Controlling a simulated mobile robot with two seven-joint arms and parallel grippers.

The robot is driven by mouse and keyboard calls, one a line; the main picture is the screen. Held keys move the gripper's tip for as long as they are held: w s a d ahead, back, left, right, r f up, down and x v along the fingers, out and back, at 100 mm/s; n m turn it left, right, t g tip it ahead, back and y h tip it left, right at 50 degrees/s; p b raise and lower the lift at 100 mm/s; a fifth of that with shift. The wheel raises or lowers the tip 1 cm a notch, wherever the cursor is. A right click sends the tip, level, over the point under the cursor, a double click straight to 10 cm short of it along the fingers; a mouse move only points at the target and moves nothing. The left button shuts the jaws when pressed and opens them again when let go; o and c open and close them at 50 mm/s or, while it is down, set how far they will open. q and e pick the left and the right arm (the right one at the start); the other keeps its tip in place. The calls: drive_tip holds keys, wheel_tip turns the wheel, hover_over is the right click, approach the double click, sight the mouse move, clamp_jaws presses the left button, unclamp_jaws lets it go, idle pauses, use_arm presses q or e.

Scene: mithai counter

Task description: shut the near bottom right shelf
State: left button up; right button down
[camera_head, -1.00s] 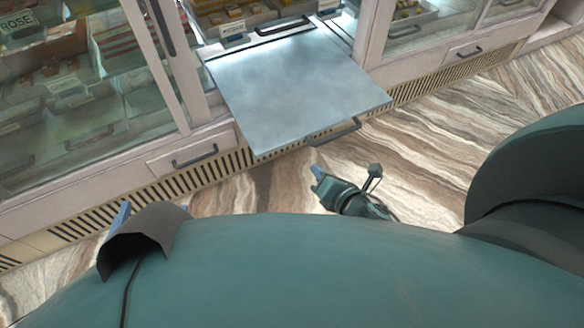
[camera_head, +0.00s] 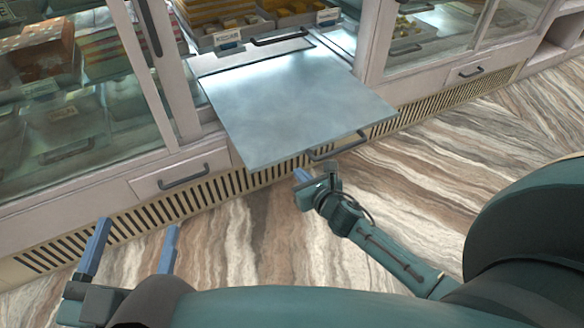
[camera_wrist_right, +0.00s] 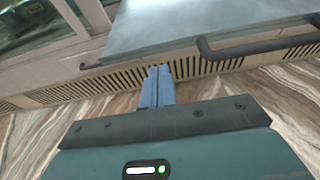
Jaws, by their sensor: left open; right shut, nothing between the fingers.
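The pulled-out shelf (camera_head: 295,100) is a flat grey panel that sticks out from the counter's lower front, with a dark bar handle (camera_head: 338,147) on its front edge. In the right wrist view the shelf (camera_wrist_right: 190,22) and its handle (camera_wrist_right: 262,46) show above the fingers. My right gripper (camera_head: 300,176) is shut and empty, just in front of and below the handle, apart from it as far as I can tell. Its blue fingers (camera_wrist_right: 158,86) lie together in the wrist view. My left gripper (camera_head: 133,240) is open and empty at the lower left, in front of the counter.
A closed drawer front with a handle (camera_head: 181,177) is left of the shelf, and another handle (camera_head: 471,72) is to the right. Glass display cases with trays of sweets (camera_head: 225,36) stand behind. A slatted vent (camera_head: 165,207) runs along the base. Marbled floor (camera_head: 450,150) is clear at right.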

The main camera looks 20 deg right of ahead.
sight(286, 158)
drive_tip(key=x, duration=0.2)
drive_tip(key=b+x, duration=0.1)
drive_tip(key=x, duration=0.1)
drive_tip(key=shift+w+r, duration=0.15)
drive_tip(key=shift+r, duration=0.2)
drive_tip(key=shift+w, duration=0.45)
use_arm(q)
drive_tip(key=shift+d+r+h, duration=0.1)
drive_tip(key=shift+r+h, duration=0.2)
drive_tip(key=shift+r, duration=0.05)
use_arm(e)
drive_tip(key=shift+a, duration=0.1)
drive_tip(key=shift+w, duration=0.1)
